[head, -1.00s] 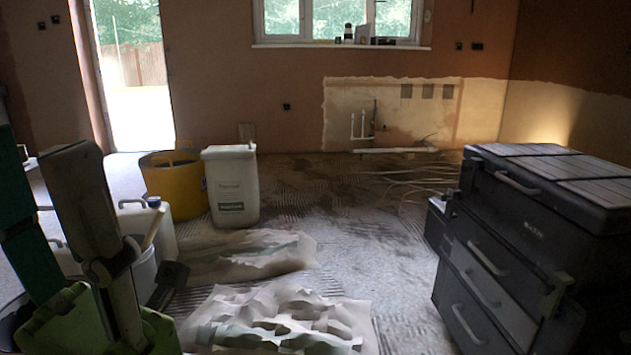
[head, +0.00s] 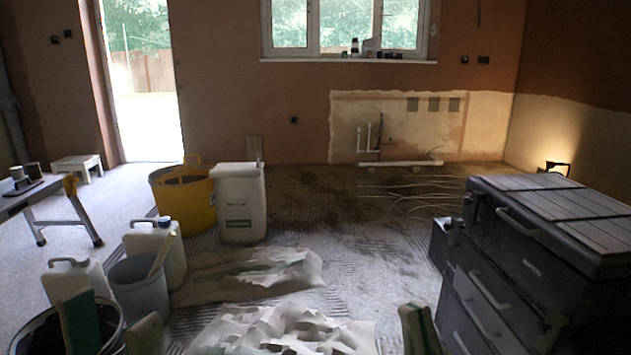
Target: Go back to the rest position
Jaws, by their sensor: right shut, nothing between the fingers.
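My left gripper (head: 110,318) is at the bottom left of the head view. Two green and tan fingers stand apart with nothing seen between them, in front of the black bucket and grey bucket. My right gripper (head: 420,330) is at the bottom edge, right of centre, shut and empty. It shows as one tan and green piece left of the dark tool chest. The rest of both arms is out of view.
The dark tool chest (head: 560,230) stands close on the right. A black bucket (head: 22,330), grey bucket (head: 140,290), white canisters (head: 172,255), yellow tub (head: 185,205) and white container (head: 240,205) stand at left. Crumpled sheeting (head: 285,335) covers the front floor. The middle floor beyond is clear.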

